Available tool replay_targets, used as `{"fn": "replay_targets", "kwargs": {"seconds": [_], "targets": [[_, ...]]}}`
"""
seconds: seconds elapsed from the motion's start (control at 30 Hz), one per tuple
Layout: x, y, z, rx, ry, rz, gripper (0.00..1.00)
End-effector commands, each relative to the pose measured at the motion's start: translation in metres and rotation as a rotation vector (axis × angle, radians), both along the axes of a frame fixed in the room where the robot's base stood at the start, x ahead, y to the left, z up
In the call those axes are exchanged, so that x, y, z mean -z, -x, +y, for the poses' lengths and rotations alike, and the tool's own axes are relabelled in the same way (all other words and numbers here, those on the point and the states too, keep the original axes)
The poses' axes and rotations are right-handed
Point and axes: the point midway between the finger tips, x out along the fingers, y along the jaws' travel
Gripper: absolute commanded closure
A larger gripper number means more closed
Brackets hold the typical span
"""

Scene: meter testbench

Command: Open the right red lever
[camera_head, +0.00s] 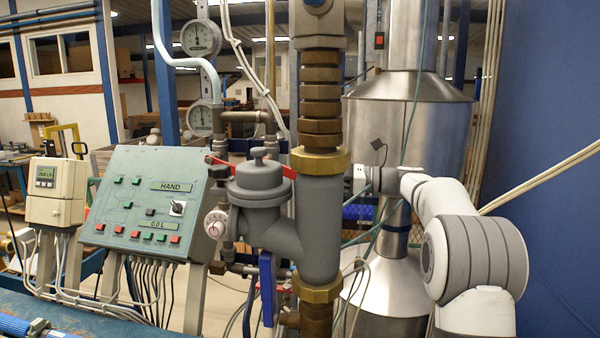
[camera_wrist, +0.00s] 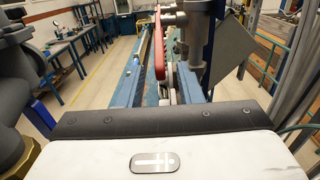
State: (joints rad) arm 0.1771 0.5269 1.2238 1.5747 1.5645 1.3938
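The red lever (camera_head: 284,171) runs roughly level behind the grey valve body in the head view. Its left part shows left of the valve, and its middle is hidden. In the wrist view a red lever (camera_wrist: 159,45) stands out lengthwise just beyond my gripper, above a grey fitting. My gripper (camera_wrist: 168,118) fills the bottom of the wrist view with its white and black housing. Its fingers cannot be made out there. In the head view my white arm reaches in from the right, and its end is hidden behind the vertical pipe. Contact with the lever cannot be told.
The grey valve body (camera_head: 260,185) and brass-fitted pipe (camera_head: 318,215) stand in front. A blue lever (camera_head: 266,288) hangs below. A green control panel (camera_head: 140,205) stands left, and a steel vessel (camera_head: 405,125) stands behind my arm.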

Motion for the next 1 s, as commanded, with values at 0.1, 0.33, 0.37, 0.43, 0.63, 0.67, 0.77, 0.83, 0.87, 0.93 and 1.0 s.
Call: {"fn": "replay_targets", "kwargs": {"seconds": [0.1, 0.33, 0.37, 0.43, 0.63, 0.67, 0.77, 0.83, 0.87, 0.93, 1.0], "targets": [[-0.002, -0.003, 0.02, -0.001, 0.001, 0.0, 0.67], [-0.001, -0.009, 0.051, 0.001, 0.002, -0.001, 0.67], [-0.001, -0.01, 0.053, 0.002, 0.002, -0.001, 0.67], [-0.001, -0.011, 0.058, 0.003, 0.002, -0.001, 0.67], [0.0, -0.012, 0.061, 0.004, 0.002, -0.002, 0.67], [0.0, -0.012, 0.061, 0.004, 0.003, -0.001, 0.67], [0.0, -0.012, 0.061, 0.004, 0.003, -0.001, 0.68], [0.0, -0.012, 0.06, 0.005, 0.004, -0.002, 0.74], [0.0, -0.012, 0.06, 0.005, 0.004, -0.002, 0.76], [0.0, -0.012, 0.06, 0.005, 0.004, -0.002, 0.82], [0.0, -0.012, 0.06, 0.005, 0.004, -0.002, 0.88]]}}
